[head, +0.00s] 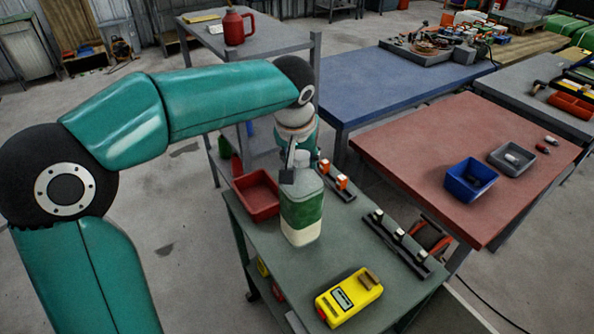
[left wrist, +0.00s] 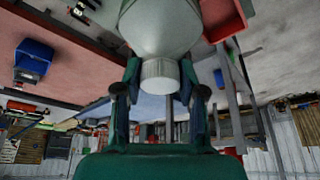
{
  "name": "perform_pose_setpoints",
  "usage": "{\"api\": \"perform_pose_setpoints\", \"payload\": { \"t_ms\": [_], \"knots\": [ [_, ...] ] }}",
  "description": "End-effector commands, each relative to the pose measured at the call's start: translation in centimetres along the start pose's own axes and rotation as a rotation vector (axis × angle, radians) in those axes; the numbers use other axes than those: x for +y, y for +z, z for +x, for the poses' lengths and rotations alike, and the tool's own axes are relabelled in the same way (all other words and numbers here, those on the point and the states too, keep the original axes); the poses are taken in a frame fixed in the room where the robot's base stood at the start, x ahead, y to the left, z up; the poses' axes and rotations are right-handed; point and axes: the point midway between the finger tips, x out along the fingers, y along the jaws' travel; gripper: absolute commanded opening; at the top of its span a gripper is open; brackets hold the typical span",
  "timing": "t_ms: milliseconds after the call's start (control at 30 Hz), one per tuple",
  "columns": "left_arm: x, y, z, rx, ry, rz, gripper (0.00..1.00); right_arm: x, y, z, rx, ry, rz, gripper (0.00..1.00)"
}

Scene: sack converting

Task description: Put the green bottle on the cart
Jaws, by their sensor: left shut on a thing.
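The green bottle (head: 302,213), pale with a broad green band, is upright over the top of the grey-green cart (head: 285,275). My left gripper (head: 298,165) comes down on it from above and is shut on its upper part. In the left wrist view the pale bottle (left wrist: 160,30) and its cap (left wrist: 160,80) show between the two fingers of my left gripper (left wrist: 160,92). I cannot tell whether the bottle's base touches the cart top. The right gripper is not in view.
On the cart, a red bin (head: 257,207) stands left of the bottle, a yellow meter (head: 348,298) in front, and a black rack (head: 398,243) to the right. A red-topped table (head: 430,150) with a blue bin (head: 471,181) stands beyond. Bare cart top shows in front of the bottle.

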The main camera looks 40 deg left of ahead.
Motion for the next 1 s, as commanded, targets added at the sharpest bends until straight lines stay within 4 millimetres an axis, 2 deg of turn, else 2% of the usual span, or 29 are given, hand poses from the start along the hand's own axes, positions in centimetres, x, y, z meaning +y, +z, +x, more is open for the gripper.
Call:
{"api": "perform_pose_setpoints", "payload": {
  "t_ms": [167,400,767,800,900,1000],
  "knots": [
    [0.0,0.3,0.9,0.003,0.001,-0.001,0.00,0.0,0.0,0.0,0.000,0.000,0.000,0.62],
    [0.0,1.4,3.4,0.003,0.001,-0.001,0.00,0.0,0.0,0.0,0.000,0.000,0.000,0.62],
    [0.0,1.5,3.8,0.005,0.003,-0.001,0.00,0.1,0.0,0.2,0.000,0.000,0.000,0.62],
    [0.0,1.6,3.9,0.000,0.001,0.000,0.46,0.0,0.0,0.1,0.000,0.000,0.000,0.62],
    [0.0,1.6,3.9,0.000,0.001,-0.001,0.63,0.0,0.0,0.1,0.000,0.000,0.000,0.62],
    [0.0,1.6,3.9,0.000,0.001,-0.001,0.65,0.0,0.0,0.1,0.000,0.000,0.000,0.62]
  ]
}}
